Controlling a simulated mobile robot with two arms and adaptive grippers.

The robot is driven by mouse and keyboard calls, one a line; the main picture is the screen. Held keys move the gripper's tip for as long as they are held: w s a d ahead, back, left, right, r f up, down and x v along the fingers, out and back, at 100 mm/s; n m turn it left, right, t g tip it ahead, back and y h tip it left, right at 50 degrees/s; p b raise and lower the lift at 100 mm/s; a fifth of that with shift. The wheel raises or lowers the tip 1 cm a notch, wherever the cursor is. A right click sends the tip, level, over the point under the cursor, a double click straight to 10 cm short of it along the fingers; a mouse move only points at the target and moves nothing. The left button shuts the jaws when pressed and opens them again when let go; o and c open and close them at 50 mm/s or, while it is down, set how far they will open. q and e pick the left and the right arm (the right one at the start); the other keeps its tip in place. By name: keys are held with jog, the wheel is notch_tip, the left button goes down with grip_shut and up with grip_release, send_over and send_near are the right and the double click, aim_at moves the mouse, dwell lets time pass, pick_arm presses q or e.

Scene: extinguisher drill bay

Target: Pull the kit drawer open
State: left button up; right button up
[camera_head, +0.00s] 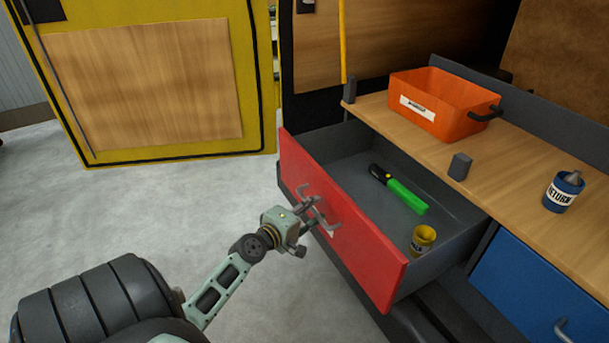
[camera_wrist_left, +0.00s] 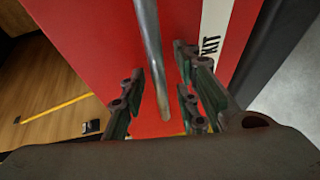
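The kit drawer (camera_head: 345,215) has a red front and is pulled well out of the bench, with its inside showing. My left gripper (camera_head: 314,210) is at the drawer front, by its metal handle (camera_wrist_left: 150,55). In the left wrist view the fingers of my left gripper (camera_wrist_left: 160,98) stand apart on either side of the handle bar, with gaps visible on both sides. A white label reading "KIT" (camera_wrist_left: 212,40) is on the red front. My right gripper is in neither view.
Inside the drawer lie a green-and-black tool (camera_head: 402,192) and a yellow cup (camera_head: 423,239). On the wooden bench top stand an orange bin (camera_head: 440,105) and a blue cup (camera_head: 563,192). A blue drawer (camera_head: 530,290) is shut at right. Floor at left is clear.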

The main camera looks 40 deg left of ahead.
pick_arm(q)
jog(key=s+d+r, duration=0.1)
jog(key=s+r, duration=0.1)
jog(key=s, duration=0.9)
jog(key=shift+s, duration=0.35)
